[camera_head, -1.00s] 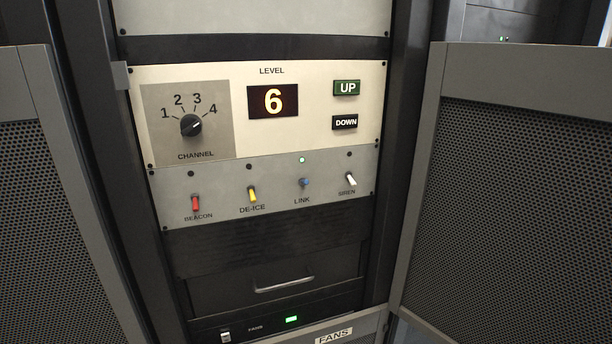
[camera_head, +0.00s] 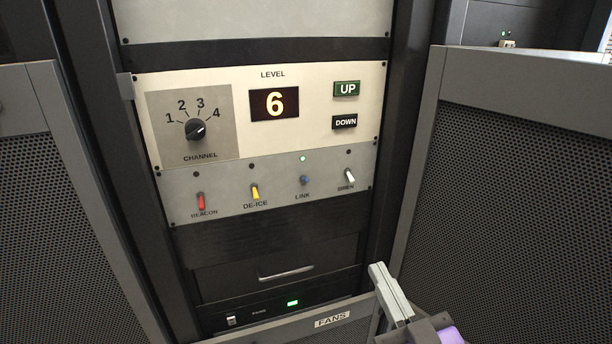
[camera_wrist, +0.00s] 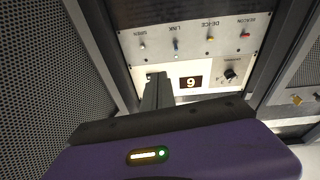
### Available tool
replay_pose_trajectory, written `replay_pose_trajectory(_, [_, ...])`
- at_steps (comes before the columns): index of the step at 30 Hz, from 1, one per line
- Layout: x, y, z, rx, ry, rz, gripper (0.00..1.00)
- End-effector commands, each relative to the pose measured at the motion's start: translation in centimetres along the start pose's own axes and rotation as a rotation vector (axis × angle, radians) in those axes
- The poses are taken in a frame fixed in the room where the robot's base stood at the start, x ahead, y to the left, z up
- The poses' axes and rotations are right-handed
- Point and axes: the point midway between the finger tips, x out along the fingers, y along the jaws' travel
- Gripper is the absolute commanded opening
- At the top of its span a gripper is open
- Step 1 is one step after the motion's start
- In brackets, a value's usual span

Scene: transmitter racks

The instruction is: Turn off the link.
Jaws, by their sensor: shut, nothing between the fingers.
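The blue link toggle (camera_head: 304,180) sits on the grey switch strip, between the yellow de-ice toggle (camera_head: 255,192) and the white siren toggle (camera_head: 349,176). A green lamp (camera_head: 303,158) above it is lit; the lamps over the other toggles are dark. In the wrist view, upside down, the link toggle (camera_wrist: 176,46) is small, beyond the fingers. My gripper (camera_head: 378,268) is shut and empty, at the lower right in the head view, below the strip and apart from it. In the wrist view my gripper (camera_wrist: 158,78) covers part of the level panel.
A red beacon toggle (camera_head: 201,201) is at the strip's left. The panel above has a channel knob (camera_head: 195,129), a display reading 6 (camera_head: 274,103), and UP (camera_head: 347,89) and DOWN (camera_head: 345,122) buttons. Perforated doors (camera_head: 520,190) flank the rack on both sides.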

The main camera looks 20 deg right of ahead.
Motion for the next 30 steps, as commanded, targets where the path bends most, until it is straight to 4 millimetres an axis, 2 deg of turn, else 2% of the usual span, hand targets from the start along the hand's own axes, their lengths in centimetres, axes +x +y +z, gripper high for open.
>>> replay_pose_trajectory(1, [1.7,0.2,-1.5,-0.011,0.013,-0.001,0.00])
replay_pose_trajectory(6, [6.3,0.5,-4.5,-0.058,0.020,-0.019,0.00])
replay_pose_trajectory(13, [12.2,0.5,-8.7,-0.150,0.004,-0.070,0.00])
replay_pose_trajectory(17, [14.8,-0.1,-10.4,-0.223,-0.030,-0.126,0.00])
replay_pose_trajectory(20, [16.0,-1.0,-9.8,-0.294,-0.088,-0.193,0.00])
replay_pose_trajectory(24, [15.4,-2.5,-6.7,-0.373,-0.182,-0.283,0.00])
replay_pose_trajectory(30, [14.9,-3.1,-5.5,-0.437,-0.218,-0.326,0.00])
